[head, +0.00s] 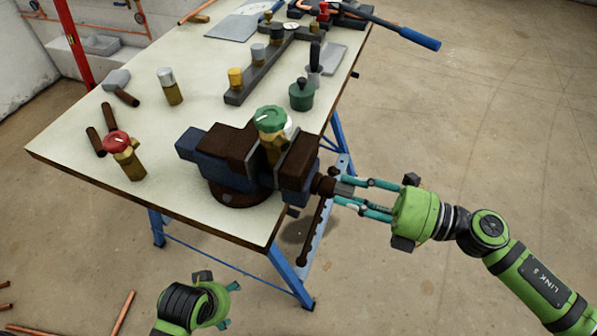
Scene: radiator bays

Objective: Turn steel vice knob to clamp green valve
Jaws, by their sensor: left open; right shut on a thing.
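The blue and brown vice (220,163) is mounted at the front right edge of the workbench. The green-topped valve (271,121) stands upright between its jaws, its lower part hidden by them. I cannot tell whether the jaws press on it. The steel vice knob (343,188) sticks out on the vice's right side. My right gripper (358,195) is shut on the knob, fingers reaching in from the right. My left gripper (232,304) is open and empty, low in front of the bench, well away from the vice.
A red-topped valve (118,142) and a silver-topped valve (170,86) stand on the bench (75,155). Brown pipe pieces (96,141) lie at left. A dark rack (262,72) with several fittings, a green pot (302,95) and a blue-handled tool (418,38) are further back. Floor at right is clear.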

